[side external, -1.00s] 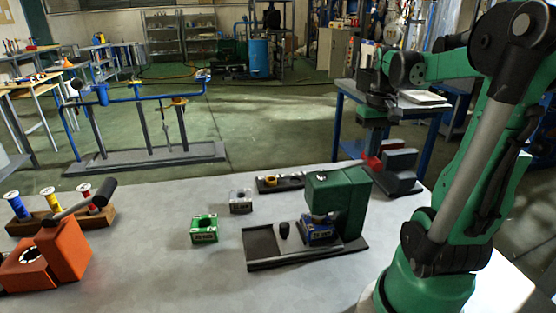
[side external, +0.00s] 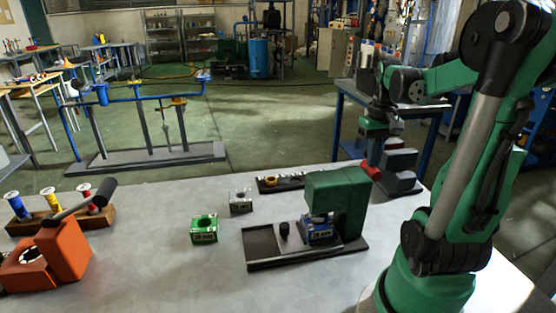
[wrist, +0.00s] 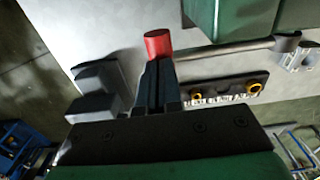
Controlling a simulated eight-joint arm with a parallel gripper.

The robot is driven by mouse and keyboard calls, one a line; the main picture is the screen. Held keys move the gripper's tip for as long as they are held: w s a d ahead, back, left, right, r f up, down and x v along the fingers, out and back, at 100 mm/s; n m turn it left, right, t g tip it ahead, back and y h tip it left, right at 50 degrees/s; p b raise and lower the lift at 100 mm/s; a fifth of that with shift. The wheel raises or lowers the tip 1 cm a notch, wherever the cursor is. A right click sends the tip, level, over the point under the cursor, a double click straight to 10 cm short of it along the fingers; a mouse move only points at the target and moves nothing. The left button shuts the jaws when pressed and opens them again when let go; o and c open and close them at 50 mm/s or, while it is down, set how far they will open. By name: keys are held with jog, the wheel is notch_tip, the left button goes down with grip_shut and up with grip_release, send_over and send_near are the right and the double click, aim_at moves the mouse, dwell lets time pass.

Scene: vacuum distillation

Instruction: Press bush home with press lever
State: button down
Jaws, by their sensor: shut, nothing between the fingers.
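The green press (side external: 347,192) stands on a black base on the table. A blue block (side external: 320,234) with a white label sits under its head; any bush in it is hidden. The press lever (wrist: 225,49) is a grey rod with a red grip (wrist: 158,43) at its end; the grip also shows in the side view (side external: 371,173), behind the press. My gripper (wrist: 157,68) is shut and empty, with its fingertips right at the red grip, seemingly touching it from above. In the side view my gripper (side external: 373,158) points down over the grip.
A dark rack (side external: 280,183) with yellow rings lies behind the press. A green block (side external: 204,229) and a grey block (side external: 241,201) stand left of it. A dark stepped block (side external: 401,170) is close beside my gripper. An orange fixture (side external: 62,247) is far left.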

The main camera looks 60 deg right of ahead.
aim_at(372, 172)
jog(key=shift+s+f, duration=0.1)
jog(key=shift+f, duration=0.3)
jog(key=shift+d+f, duration=0.15)
jog(key=shift+f, duration=1.45)
jog(key=shift+f, duration=0.25)
dwell(0.5)
